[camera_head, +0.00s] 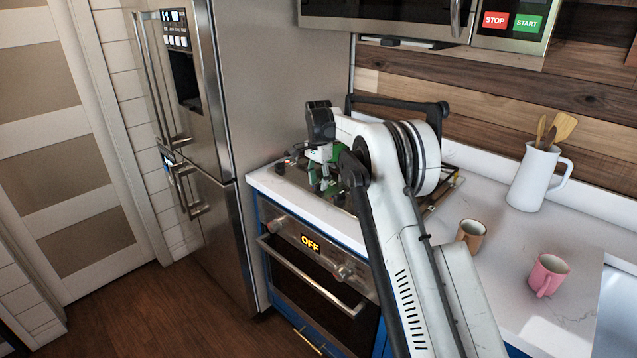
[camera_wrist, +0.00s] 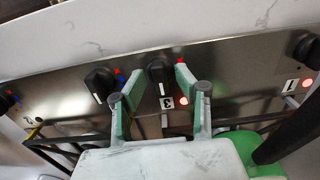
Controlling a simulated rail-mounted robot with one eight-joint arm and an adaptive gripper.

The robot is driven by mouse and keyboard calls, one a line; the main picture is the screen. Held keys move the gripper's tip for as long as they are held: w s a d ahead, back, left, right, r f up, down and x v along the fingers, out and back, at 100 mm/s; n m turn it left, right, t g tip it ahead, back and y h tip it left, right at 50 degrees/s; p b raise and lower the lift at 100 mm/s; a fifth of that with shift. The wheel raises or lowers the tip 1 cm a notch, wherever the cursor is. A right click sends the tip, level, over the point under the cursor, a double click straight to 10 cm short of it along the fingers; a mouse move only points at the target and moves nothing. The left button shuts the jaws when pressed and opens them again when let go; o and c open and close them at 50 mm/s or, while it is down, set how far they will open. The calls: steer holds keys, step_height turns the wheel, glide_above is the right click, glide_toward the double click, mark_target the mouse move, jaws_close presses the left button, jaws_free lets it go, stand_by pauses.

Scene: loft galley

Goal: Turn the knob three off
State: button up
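Knob three (camera_wrist: 160,69) is a black stove knob on the steel control panel, above a label that reads 3 in the wrist view. A red-lit indicator (camera_wrist: 184,101) glows beside that label. My gripper (camera_wrist: 158,84) is open, its two green-padded fingers apart. In the wrist view the knob shows between the fingertips; I cannot tell whether they touch it. In the head view my gripper (camera_head: 326,178) points down at the cooktop (camera_head: 290,172), and it and my arm hide most of the knobs.
Another knob (camera_wrist: 99,82) sits left of knob three. A knob (camera_wrist: 306,49) by label 1 is at right, with a lit indicator (camera_wrist: 307,83). A brown cup (camera_head: 471,236), pink mug (camera_head: 549,275) and white pitcher (camera_head: 536,178) stand on the counter. The oven display (camera_head: 310,242) reads OFF.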

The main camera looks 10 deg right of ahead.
mark_target(318, 184)
step_height(318, 184, up, 12)
steer(key=shift+f, duration=0.15)
stand_by(0.4)
